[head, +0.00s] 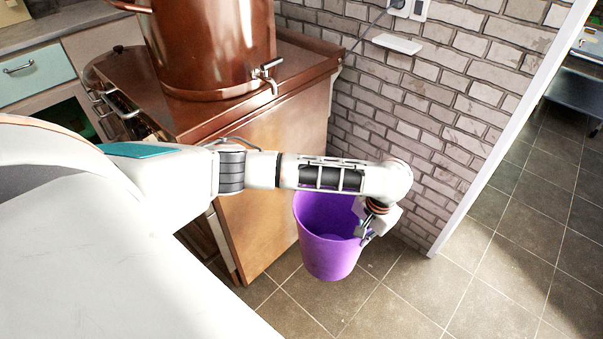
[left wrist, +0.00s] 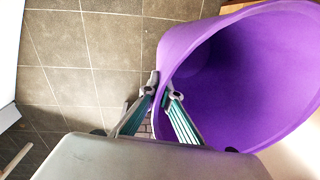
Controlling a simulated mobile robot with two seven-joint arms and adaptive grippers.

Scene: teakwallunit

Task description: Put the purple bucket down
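The purple bucket (head: 327,248) is below and beside my left forearm in the head view, with its open mouth facing up. In the left wrist view the bucket (left wrist: 245,85) fills the right side. My left gripper (head: 366,237) is at its right rim. The wrist view shows the two fingertips (left wrist: 163,88) on either side of the bucket wall, close against it. My forearm hides part of the rim. I cannot tell whether the bucket's base touches the floor. My right gripper is not in view.
A copper-topped cabinet (head: 270,190) with a large copper pot (head: 210,45) stands left of the bucket. A brick wall (head: 440,110) is behind it, ending at a white door frame (head: 500,130). Tiled floor (head: 480,285) is clear in front and to the right.

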